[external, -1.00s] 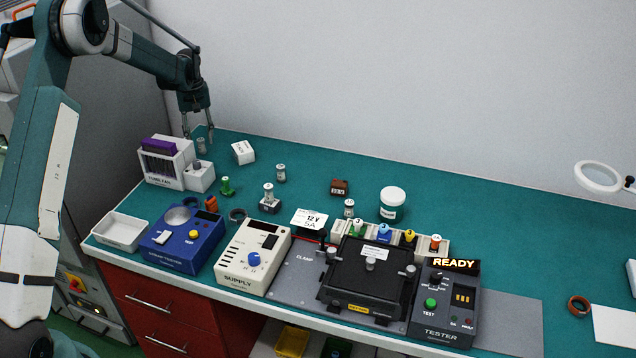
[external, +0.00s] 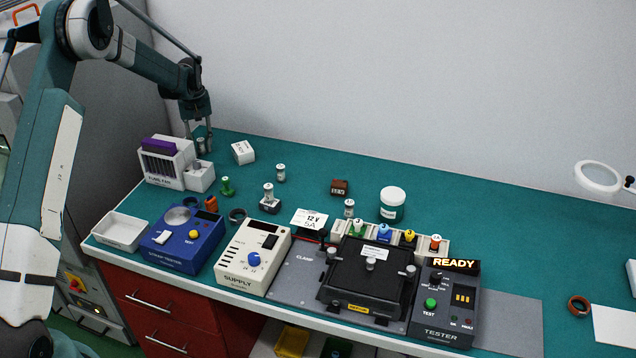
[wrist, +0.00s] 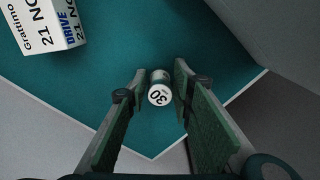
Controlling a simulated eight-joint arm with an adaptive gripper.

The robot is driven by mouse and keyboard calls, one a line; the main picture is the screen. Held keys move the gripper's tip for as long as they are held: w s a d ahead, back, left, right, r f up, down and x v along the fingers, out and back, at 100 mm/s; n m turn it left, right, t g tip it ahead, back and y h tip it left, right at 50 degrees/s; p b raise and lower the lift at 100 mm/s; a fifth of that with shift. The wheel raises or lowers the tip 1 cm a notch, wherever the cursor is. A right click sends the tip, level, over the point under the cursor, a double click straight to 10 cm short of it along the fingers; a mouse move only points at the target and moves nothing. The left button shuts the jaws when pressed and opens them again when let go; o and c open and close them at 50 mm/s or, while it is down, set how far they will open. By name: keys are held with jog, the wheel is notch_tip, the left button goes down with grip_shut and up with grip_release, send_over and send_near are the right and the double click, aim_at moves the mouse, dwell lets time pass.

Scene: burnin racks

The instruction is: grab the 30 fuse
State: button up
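The 30 fuse (wrist: 160,90) is a small white-and-grey cylinder with "30" on its top. It stands near the far left corner of the green bench top, behind the white fuse box, and also shows in the external view (external: 201,146). My gripper (wrist: 159,82) is open, pointing down, with one finger on each side of the fuse. In the wrist view the fuse sits between the fingertips; a narrow gap shows on the left, and I cannot tell whether the right finger touches. In the external view my gripper (external: 199,147) is low around the fuse.
A white box with dark lettering (external: 243,152) stands just right of the fuse and also shows in the wrist view (wrist: 50,25). The white fuse box (external: 165,163) is in front. The bench's corner edge is close.

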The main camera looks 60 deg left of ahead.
aim_at(200, 139)
jog(key=c, duration=0.5)
jog(key=shift+r, duration=0.1)
jog(key=shift+r, duration=4.9)
